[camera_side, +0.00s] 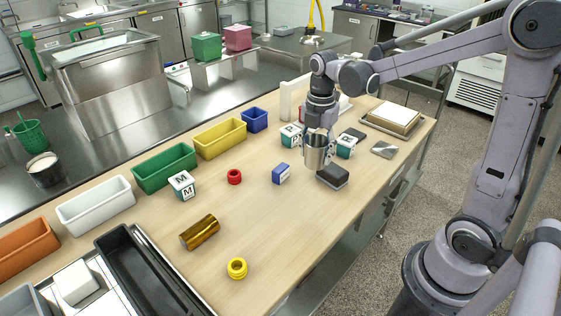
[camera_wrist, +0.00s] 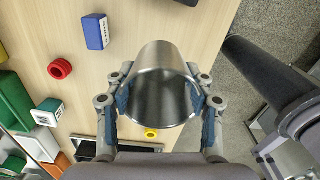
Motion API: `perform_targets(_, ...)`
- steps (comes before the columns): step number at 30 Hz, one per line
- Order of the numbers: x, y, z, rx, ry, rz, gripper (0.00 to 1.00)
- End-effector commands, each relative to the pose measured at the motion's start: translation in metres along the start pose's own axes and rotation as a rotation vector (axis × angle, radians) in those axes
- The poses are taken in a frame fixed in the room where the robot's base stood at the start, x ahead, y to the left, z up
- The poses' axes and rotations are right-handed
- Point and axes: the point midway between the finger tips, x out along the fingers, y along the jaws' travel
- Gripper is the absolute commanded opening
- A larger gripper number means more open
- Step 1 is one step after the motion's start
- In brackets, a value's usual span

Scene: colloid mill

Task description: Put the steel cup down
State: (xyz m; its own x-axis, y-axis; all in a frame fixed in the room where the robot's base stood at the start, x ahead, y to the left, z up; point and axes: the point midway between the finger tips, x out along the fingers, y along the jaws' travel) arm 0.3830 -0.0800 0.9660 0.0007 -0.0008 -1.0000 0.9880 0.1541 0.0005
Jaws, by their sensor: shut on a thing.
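The steel cup (camera_side: 315,152) is a shiny metal cylinder with its open end up in the side view. My gripper (camera_side: 319,132) is shut on it from above, near the far right part of the wooden table. In the wrist view the cup (camera_wrist: 160,85) sits between the two blue-padded fingers of my gripper (camera_wrist: 160,103), with its open mouth facing the camera. The cup seems to be held above the table top; its exact height is hard to tell. A dark grey block (camera_side: 332,176) lies just below and to the right of it in the side view.
White-and-teal lettered cubes (camera_side: 345,146) and (camera_side: 291,135) stand close to the cup. Coloured bins (camera_side: 219,138) line the back edge. Bare wood (camera_side: 285,215) shows toward the front.

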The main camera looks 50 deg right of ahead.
Motion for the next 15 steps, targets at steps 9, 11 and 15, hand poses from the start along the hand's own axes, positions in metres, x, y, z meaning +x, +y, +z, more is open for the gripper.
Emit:
perform_targets(9,0.005,0.077,-0.050,-0.207,-0.001,0.000,0.22)
perform_targets(11,0.006,0.083,-0.054,-0.223,-0.001,0.000,0.22)
perform_targets(15,0.012,0.092,-0.066,-0.241,0.000,0.000,0.22)
